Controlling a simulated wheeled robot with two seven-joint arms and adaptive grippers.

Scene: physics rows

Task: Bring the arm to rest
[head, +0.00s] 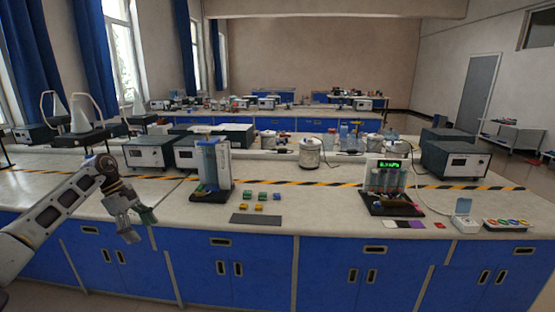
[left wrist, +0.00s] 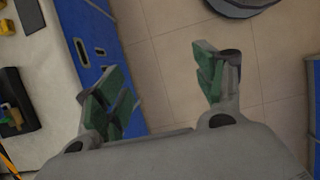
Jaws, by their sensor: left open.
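My left gripper (head: 138,226) hangs in front of the bench's left part in the head view, pointing down. In the left wrist view its two green-padded fingers (left wrist: 165,90) are spread apart with nothing between them. Below them are the tiled floor and the blue bench front. My left arm (head: 55,210) comes in from the left edge. My right gripper is in neither view.
The white lab bench (head: 180,215) with blue cabinets (head: 240,270) runs across the view. Open floor shows in the left wrist view (left wrist: 215,85).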

